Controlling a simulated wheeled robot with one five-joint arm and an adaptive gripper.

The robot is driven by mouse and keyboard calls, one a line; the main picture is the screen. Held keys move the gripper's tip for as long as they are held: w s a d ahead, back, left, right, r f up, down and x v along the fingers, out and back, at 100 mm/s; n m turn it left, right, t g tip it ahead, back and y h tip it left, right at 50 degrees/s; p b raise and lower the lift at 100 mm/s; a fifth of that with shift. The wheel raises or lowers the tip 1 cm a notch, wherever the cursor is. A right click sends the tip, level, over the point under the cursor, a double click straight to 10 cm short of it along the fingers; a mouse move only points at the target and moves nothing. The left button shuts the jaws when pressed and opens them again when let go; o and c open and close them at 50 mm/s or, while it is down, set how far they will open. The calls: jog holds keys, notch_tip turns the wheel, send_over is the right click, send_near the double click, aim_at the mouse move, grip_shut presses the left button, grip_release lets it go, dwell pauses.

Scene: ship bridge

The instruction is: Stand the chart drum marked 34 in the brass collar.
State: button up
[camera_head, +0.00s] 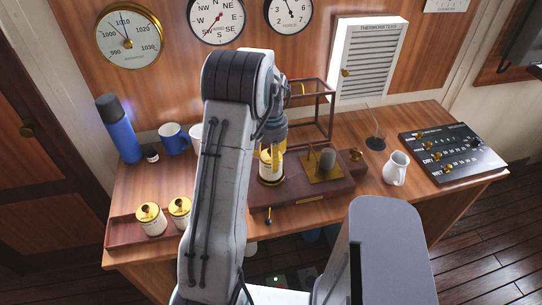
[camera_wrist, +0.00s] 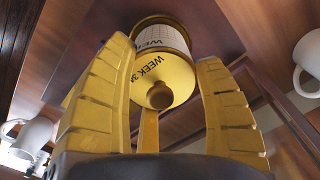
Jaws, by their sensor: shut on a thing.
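My gripper (camera_head: 272,148) points down over the dark red wooden base on the desk. It is shut on a chart drum (camera_head: 268,168), a white cylinder with a brass top. In the wrist view the drum (camera_wrist: 163,65) sits between the yellow fingers, its brass cap and knob facing the camera. The cap reads "WEEK 3" and a last digit I cannot make out. The drum looks upright over the left part of the base. A brass ring (camera_head: 271,182) shows at its foot; I cannot tell whether this is the collar or the drum's own rim.
Two more drums (camera_head: 151,218) (camera_head: 180,207) stand in a tray (camera_head: 122,236) at left. A brass plate (camera_head: 322,175) with a grey cylinder is right of the held drum, before a dark frame (camera_head: 331,112). A white jug (camera_head: 396,168) and a switch panel (camera_head: 450,152) stand further right.

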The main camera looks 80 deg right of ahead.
jog(key=shift+f+b, duration=0.4)
jog(key=shift+f, duration=0.15)
jog(key=o, duration=1)
jog(key=shift+c, duration=0.2)
jog(key=shift+r+p, duration=2.85)
jog(key=shift+r, duration=2.65)
